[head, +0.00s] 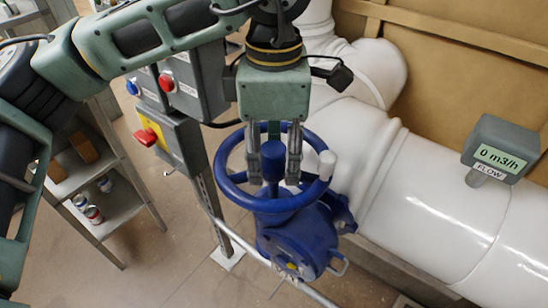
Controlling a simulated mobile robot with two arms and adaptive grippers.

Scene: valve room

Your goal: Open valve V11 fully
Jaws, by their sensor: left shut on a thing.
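A blue valve (290,245) with a blue handwheel (271,204) stands in front of a white pipe. No V11 label is readable on it. My left gripper (273,176) comes down from above, with its two grey fingers inside the wheel's rim, one on each side of the blue hub. It is shut on the handwheel; the exact contact at the fingertips is hard to see. My right gripper is not in view.
A flow meter (500,149) on the white pipe (430,200) reads 0 m3/h. Left of the wheel are grey control boxes, one with a red button (147,137) on yellow, on a post. A shelf (115,205) with cans stands further left. Floor shows at lower left.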

